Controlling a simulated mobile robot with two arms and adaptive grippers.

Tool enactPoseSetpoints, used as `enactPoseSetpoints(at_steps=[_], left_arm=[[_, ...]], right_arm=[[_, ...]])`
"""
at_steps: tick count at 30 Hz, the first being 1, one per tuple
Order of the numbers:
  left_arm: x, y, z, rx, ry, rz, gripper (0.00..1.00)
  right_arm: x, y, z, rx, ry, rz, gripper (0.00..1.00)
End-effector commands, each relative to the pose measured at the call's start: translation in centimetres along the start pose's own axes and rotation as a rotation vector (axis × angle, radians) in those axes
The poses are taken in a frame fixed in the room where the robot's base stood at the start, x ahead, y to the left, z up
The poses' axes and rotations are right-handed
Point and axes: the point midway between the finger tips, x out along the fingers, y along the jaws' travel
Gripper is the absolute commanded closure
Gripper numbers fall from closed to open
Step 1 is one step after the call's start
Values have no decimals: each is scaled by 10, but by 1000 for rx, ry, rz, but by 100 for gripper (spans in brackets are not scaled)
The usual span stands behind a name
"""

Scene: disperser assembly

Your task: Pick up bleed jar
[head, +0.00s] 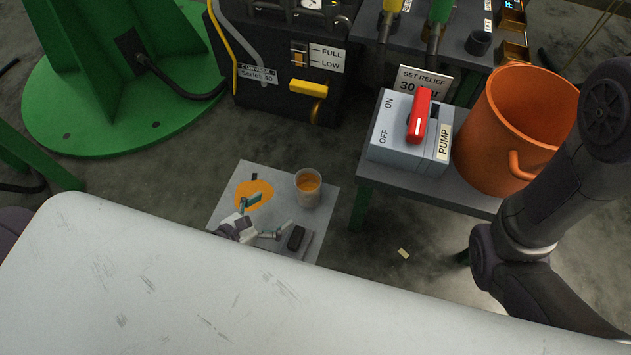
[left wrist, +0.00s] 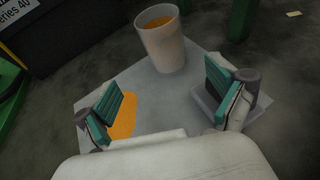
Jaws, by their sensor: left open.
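The bleed jar (head: 309,196), a pale cup holding orange liquid, stands upright on a light grey sheet (head: 281,176) on the floor. It also shows near the top centre of the left wrist view (left wrist: 163,48). My left gripper (head: 262,217) is open and empty, low over the sheet to the left of and nearer than the jar. In the left wrist view its teal-padded fingers (left wrist: 171,93) are spread wide, with the jar beyond them and no contact visible. My right arm shows at the right, but its gripper is out of view.
An orange spill (head: 246,193) lies on the sheet left of the jar. A dark small object (head: 296,238) lies at the sheet's near side. A low table holds a pump switch box (head: 398,145) and an orange bucket (head: 496,150). A black power unit (head: 268,85) stands behind.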

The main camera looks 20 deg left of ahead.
Motion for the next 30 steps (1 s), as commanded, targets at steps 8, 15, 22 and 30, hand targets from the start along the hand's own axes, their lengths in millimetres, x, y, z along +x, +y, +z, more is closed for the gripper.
enactPoseSetpoints(at_steps=[8,15,22,30], left_arm=[[54,0,3,2,-3,0,5],[74,-1,2,1,-2,-1,5],[105,-8,4,1,-3,-1,5],[125,-8,2,1,-1,-1,5]], right_arm=[[8,1,2,0,2,-1,48],[9,1,2,1,2,-1,48],[10,2,3,1,2,-1,48],[8,1,2,0,2,-1,48]])
